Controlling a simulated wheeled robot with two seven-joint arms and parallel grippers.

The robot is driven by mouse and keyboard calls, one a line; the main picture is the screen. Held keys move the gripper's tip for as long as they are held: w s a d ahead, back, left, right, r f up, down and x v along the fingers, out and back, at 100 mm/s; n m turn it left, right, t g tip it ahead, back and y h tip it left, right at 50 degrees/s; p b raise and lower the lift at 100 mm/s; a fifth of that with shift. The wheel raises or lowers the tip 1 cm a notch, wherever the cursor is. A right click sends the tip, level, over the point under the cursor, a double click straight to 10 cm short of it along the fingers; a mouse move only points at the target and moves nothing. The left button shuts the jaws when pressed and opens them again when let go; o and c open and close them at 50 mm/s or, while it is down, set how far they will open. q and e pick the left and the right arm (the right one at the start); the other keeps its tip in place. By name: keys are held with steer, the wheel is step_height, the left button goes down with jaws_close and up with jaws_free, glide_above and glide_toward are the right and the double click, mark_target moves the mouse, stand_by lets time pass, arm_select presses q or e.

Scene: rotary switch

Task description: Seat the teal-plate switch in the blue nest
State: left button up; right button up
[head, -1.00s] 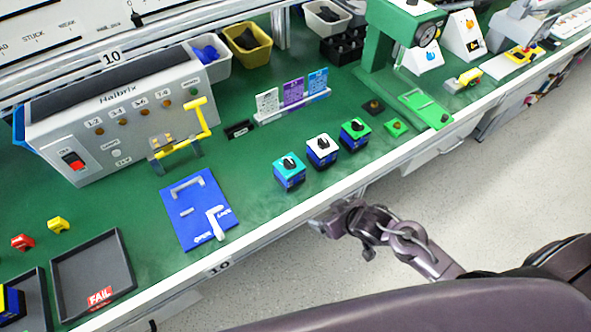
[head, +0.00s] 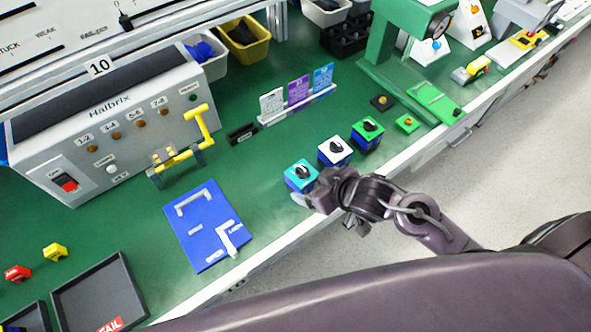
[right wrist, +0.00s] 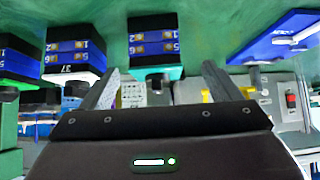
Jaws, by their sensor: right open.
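The teal-plate switch (head: 301,175) stands upright on the green bench near its front edge, a blue body with a teal top and dark knob. The blue nest (head: 212,217) is a flat blue plate with pale corner brackets, lying empty to the left of the switch. My right gripper (head: 308,199) is open and empty at the front edge, just in front of the teal-plate switch. In the right wrist view, which looks upside down, the teal-plate switch (right wrist: 153,45) shows ahead between the spread fingers (right wrist: 158,82). My left gripper is not in view.
A white-plate switch (head: 335,151) and a green-plate switch (head: 367,133) stand close to the right of the teal one. A grey tester (head: 115,130) with a yellow lever (head: 200,122) stands behind the nest. A dark FAIL tray (head: 100,290) lies at front left.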

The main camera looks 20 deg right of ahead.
mark_target(310, 181)
steer(key=shift+w+a+f, duration=0.1)
steer(key=shift+w, duration=0.1)
steer(key=shift+w+a+f, duration=0.1)
steer(key=shift+w+f, duration=0.1)
steer(key=shift+f, duration=0.05)
steer(key=shift+w+a+f, duration=0.15)
steer(key=shift+w+f, duration=0.3)
steer(key=shift+f, duration=0.1)
steer(key=x, duration=0.3)
steer(key=shift+w+f+p, duration=0.15)
steer(key=shift+w+p, duration=0.15)
steer(key=shift+w, duration=0.1)
steer(key=shift+w+f, duration=0.35)
steer(key=shift+f, duration=0.1)
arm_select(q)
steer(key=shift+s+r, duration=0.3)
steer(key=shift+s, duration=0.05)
arm_select(e)
steer(key=shift+c, duration=0.7)
steer(key=c, duration=1)
steer(key=shift+r, duration=0.15)
steer(key=shift+c, duration=0.2)
